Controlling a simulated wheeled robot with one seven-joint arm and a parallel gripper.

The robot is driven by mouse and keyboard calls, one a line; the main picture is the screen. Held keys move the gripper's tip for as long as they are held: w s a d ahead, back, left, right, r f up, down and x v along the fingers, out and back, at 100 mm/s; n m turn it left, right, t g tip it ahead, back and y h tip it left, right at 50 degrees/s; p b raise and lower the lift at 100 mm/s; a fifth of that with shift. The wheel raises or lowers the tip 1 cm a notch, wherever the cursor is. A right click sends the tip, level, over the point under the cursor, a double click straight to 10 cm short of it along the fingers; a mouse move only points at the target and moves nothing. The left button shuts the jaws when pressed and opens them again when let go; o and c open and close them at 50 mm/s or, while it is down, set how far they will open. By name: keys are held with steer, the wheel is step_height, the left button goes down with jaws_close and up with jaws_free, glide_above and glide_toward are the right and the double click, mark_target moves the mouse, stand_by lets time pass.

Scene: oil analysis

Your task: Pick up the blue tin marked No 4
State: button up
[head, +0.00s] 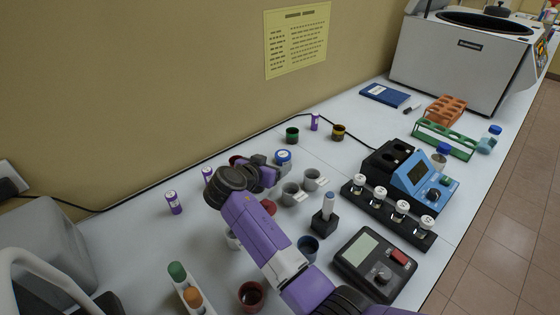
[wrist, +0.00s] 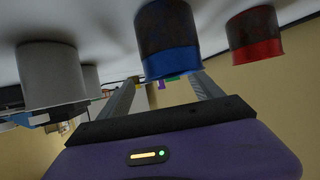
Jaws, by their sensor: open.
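A blue tin (head: 283,157) with a pale marking on its top stands on the white bench at the middle, just beyond my gripper (head: 273,168); the marking is too small to read. In the wrist view, which appears upside down, a dark tin with a blue band (wrist: 168,42) is lined up with the gap between my two fingers (wrist: 163,88). The fingers are apart and nothing is gripped. Whether the tips reach around the tin I cannot tell. A second blue tin (head: 308,247), dark inside, stands nearer the front, beside my arm.
Grey cups (head: 291,194) stand right of my gripper; one shows in the wrist view (wrist: 47,75). A red tin (wrist: 255,35) is close by. Green (head: 292,135) and yellow (head: 338,132) tins stand behind. A vial rack (head: 390,213) and meter (head: 372,262) stand to the right.

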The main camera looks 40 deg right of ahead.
mark_target(279, 159)
steer(key=shift+r+p+x, duration=0.2)
steer(key=shift+p+x, duration=0.2)
steer(key=shift+x, duration=1.2)
steer(key=shift+p+x, duration=0.3)
steer(key=shift+x, duration=1.9)
steer(key=shift+w, duration=0.15)
steer(key=shift+c, duration=0.4)
steer(key=c, duration=1.4)
